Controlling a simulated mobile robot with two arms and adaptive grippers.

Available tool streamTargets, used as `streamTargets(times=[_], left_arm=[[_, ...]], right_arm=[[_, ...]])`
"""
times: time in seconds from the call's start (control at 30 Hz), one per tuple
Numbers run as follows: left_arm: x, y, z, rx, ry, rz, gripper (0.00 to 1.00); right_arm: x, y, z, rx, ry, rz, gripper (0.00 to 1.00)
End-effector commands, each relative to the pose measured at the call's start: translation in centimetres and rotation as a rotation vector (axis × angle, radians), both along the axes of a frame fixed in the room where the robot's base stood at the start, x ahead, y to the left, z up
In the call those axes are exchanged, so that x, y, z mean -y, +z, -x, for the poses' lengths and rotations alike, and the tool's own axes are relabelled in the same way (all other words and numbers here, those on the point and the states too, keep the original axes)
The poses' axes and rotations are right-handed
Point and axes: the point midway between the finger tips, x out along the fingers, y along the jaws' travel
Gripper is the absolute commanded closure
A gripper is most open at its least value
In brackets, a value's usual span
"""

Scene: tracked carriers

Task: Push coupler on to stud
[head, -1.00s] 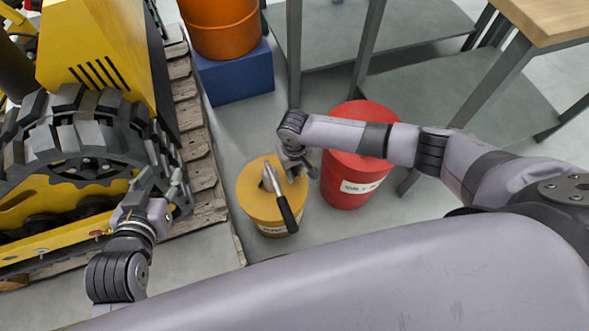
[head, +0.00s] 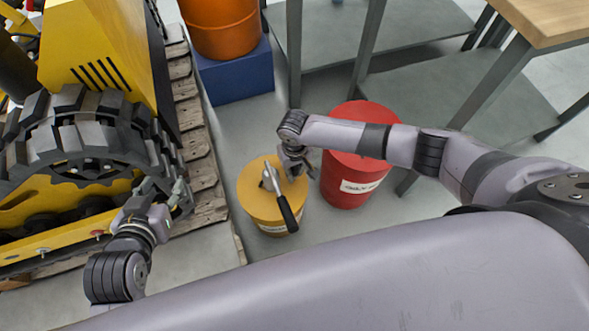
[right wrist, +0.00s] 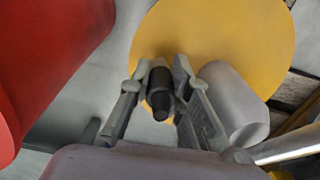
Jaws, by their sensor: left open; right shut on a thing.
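My right gripper (head: 296,166) is over the right part of the yellow drum's top. In the right wrist view its fingers (right wrist: 165,98) are shut on a short dark cylinder (right wrist: 160,90) with a black end, which appears to be the coupler. A grey metal tool with a black handle (head: 286,213) is at the yellow drum; a thick grey cylinder (right wrist: 236,103) shows beside the fingers in the right wrist view. My left gripper (head: 162,192) is open and empty in front of the tracked carrier's wheel. I cannot make out the stud clearly.
The yellow drum (head: 252,203) stands close to a red drum (head: 349,188). An orange drum (head: 222,35) stands on a blue block (head: 237,78). The yellow carrier (head: 88,50) and its track fill the left. A wooden-topped bench (head: 555,18) is at upper right.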

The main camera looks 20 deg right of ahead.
Motion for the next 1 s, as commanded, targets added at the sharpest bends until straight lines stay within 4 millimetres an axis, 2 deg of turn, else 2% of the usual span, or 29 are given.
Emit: streamTargets(times=[0.6, 0.63, 1.0], left_arm=[[0.2, 0.29, -0.24, 0.022, -0.003, 0.006, 0.59], [0.24, 0.37, -0.28, 0.025, -0.004, 0.007, 0.59], [0.31, 0.31, -0.25, 0.023, -0.004, 0.008, 0.59]], right_arm=[[0.03, -0.68, 0.01, 0.0, 0.0, 0.001, 1.0], [0.04, -0.66, 0.0, 0.0, 0.0, 0.001, 0.81], [0.02, -0.63, 0.01, 0.0, 0.0, 0.0, 0.59]])
